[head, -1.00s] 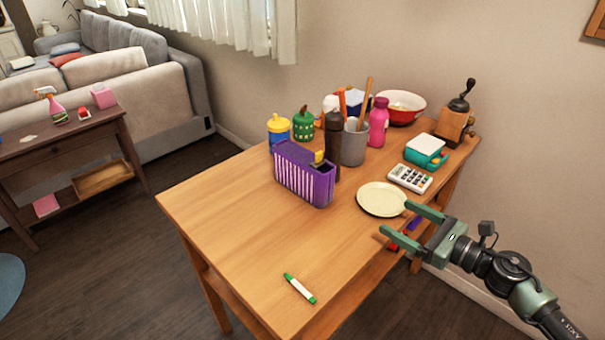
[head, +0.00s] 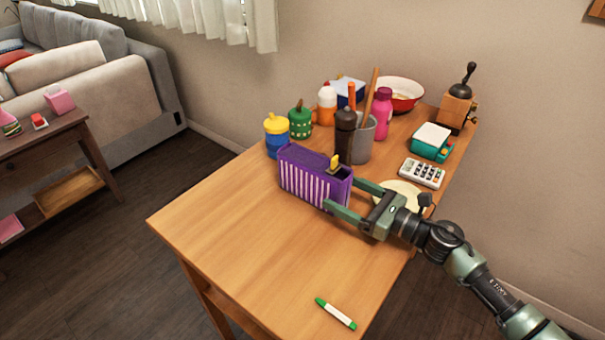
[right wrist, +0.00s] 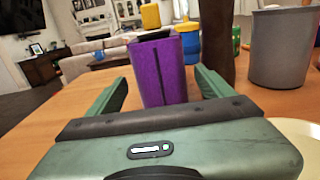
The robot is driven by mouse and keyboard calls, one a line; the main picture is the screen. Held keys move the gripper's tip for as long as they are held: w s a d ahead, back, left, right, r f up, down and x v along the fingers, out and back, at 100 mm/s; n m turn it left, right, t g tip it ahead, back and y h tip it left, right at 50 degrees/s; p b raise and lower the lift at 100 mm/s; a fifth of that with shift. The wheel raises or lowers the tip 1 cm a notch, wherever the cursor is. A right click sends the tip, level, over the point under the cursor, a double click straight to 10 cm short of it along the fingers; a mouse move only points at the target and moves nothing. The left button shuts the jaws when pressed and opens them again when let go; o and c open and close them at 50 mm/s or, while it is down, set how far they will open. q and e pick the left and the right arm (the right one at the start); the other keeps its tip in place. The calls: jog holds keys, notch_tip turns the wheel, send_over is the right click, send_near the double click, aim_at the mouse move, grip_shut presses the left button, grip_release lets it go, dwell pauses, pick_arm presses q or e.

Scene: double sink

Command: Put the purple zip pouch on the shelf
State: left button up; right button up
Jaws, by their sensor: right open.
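The purple zip pouch (head: 312,178), box-shaped with white stripes on its long side, stands upright on the wooden table. A yellow piece (head: 334,162) shows at its top. In the right wrist view the pouch's narrow end (right wrist: 160,75), with a dark vertical line, faces me. My right gripper (head: 341,194) is open at the pouch's near right end, its fingers on either side of that end; I cannot tell whether they touch it. The lower shelf (head: 72,193) of the dark side table shows at the left. My left gripper is out of view.
Behind the pouch stand a dark brown bottle (head: 344,135), a grey cup (head: 363,145), a blue-yellow bottle (head: 277,138) and a green jar (head: 300,122). A cream plate (head: 398,190) lies beside my right gripper. The table's front is mostly clear, with a green-white marker (head: 335,313).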

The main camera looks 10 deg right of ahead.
aim_at(322, 179)
jog(key=shift+w+a+r, duration=0.2)
jog(key=shift+w+a, duration=0.15)
jog(key=shift+p+x, duration=0.6)
jog(key=shift+x, duration=0.25)
jog(key=p+x, duration=0.1)
jog(key=x, duration=0.2)
jog(key=shift+w+a+r, duration=0.15)
jog(key=shift+w+a, duration=0.05)
jog(key=shift+w, duration=0.15)
jog(key=shift+w+a, duration=0.25)
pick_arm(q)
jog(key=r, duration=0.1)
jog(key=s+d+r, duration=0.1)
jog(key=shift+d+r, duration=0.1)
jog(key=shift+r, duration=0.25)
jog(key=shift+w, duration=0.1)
pick_arm(e)
jog(key=c, duration=1.7)
